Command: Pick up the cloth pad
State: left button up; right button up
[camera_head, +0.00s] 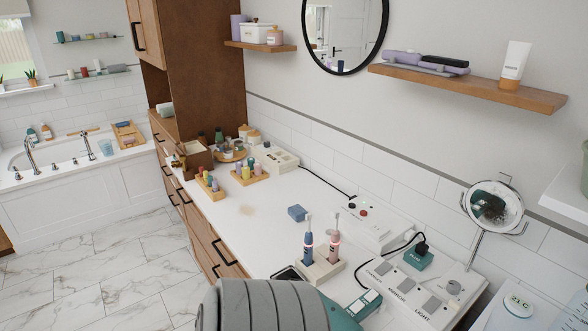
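A large grey ribbed part at the bottom centre looks like my own arm and hides the near part of the counter.
Switch panels (420,295) and cables fill the right. Wooden bottle trays (249,177) stand farther back. The counter around the beige patch is clear. A shelf (470,88) hangs above.

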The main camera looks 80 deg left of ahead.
aim_at(296, 212)
jog(key=u, duration=2.5)
jog(key=i+j+z, duration=0.1)
jog(key=j, duration=0.25)
jog(key=i+j+z, duration=0.15)
jog(key=i+j, duration=0.15)
